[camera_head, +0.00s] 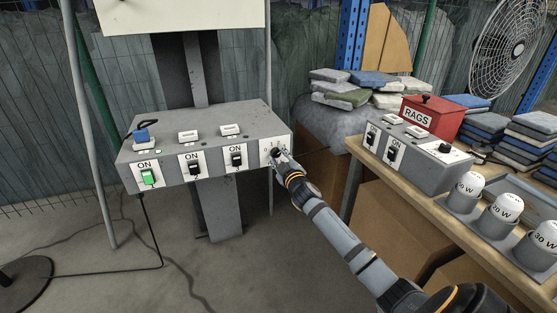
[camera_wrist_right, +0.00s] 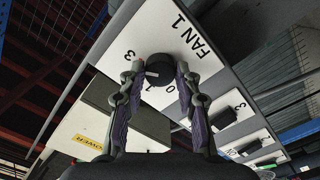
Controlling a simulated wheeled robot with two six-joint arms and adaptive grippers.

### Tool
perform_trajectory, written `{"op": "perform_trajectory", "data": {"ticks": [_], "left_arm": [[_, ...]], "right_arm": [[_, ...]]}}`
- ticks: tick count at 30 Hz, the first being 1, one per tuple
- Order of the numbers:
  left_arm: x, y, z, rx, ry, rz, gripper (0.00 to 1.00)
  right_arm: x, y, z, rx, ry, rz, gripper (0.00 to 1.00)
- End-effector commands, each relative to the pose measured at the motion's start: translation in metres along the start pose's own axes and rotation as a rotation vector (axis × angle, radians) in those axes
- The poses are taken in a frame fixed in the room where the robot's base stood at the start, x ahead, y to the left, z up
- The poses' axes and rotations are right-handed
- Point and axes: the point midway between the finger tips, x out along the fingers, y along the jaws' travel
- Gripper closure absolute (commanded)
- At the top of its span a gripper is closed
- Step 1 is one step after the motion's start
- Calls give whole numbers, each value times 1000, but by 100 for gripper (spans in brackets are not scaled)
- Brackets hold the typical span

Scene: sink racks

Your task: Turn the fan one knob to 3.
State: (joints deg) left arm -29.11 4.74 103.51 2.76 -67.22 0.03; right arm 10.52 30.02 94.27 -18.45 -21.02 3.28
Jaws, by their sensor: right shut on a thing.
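The fan one knob (camera_head: 276,152) is a small black dial on the white plate at the right end of the grey switch box (camera_head: 215,125). In the right wrist view the knob (camera_wrist_right: 160,70) sits on a plate reading FAN 1. The digits 0, 1 and 3 show around it; a 2 is not visible, perhaps behind a finger. A pale mark on the knob faces the left finger; which digit it points to I cannot tell. My right gripper (camera_head: 281,157) is shut on the knob, a finger on each side (camera_wrist_right: 157,95). My left gripper is out of view.
Several ON switches line the box, the leftmost green (camera_head: 148,177). At right, a wooden bench (camera_head: 440,205) holds another switch box (camera_head: 425,160), a red RAGS box (camera_head: 430,117) and white wattage bulbs (camera_head: 503,208). A caged fan (camera_head: 508,45) stands behind.

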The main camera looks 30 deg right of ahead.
Motion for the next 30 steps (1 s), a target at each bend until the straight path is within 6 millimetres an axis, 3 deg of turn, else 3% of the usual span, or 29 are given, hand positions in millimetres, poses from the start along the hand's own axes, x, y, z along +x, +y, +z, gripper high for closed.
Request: {"op": "perform_trajectory", "data": {"ticks": [12, 28, 29, 30], "left_arm": [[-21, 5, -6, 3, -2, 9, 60], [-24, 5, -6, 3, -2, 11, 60], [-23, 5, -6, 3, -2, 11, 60], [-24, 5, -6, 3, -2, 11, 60]], "right_arm": [[0, -2, 2, 169, -5, -2, 98], [0, -2, 2, 192, -5, -2, 98], [0, -2, 2, 192, -5, -2, 64], [0, -2, 2, 191, -5, -2, 59]]}}
